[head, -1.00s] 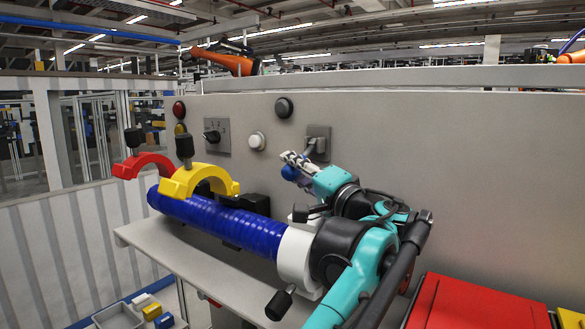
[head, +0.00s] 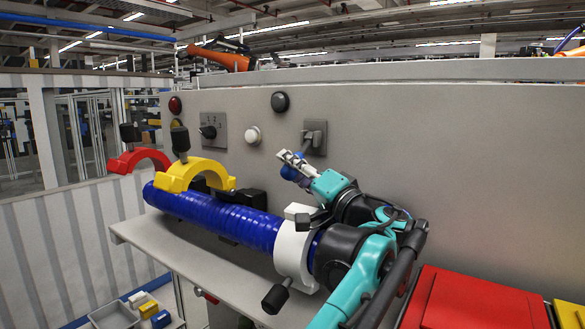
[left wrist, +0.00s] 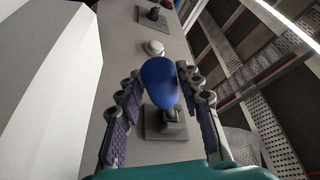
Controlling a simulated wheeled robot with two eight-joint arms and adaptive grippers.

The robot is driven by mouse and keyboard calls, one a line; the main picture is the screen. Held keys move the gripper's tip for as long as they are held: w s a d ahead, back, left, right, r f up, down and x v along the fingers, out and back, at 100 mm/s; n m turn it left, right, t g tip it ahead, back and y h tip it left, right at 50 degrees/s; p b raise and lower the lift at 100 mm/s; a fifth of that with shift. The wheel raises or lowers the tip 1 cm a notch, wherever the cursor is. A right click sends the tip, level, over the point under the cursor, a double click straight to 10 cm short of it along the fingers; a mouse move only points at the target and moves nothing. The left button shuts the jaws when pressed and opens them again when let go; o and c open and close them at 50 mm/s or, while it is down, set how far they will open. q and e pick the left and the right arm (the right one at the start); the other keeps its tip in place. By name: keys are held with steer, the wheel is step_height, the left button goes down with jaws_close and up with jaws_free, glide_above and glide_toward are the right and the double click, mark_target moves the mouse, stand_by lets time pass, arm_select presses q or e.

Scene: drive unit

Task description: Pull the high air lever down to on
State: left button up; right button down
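The air lever's grey base plate and block (head: 314,137) are on the upright panel. A blue rounded knob (left wrist: 160,82) stands out in front of this base in the left wrist view. In the head view the knob (head: 289,173) is partly hidden by my fingers. My left gripper (head: 291,160) is at the knob, with its fingers on either side of it. My right gripper is not in view.
A blue cylinder (head: 215,215) with yellow (head: 200,175), red (head: 140,158) and white clamps (head: 292,250) lies on a shelf below. A rotary switch (head: 213,130) and several round buttons are on the panel. A red box (head: 475,300) is at lower right.

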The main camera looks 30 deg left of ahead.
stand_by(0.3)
arm_select(q)
steer(key=v, duration=1.2)
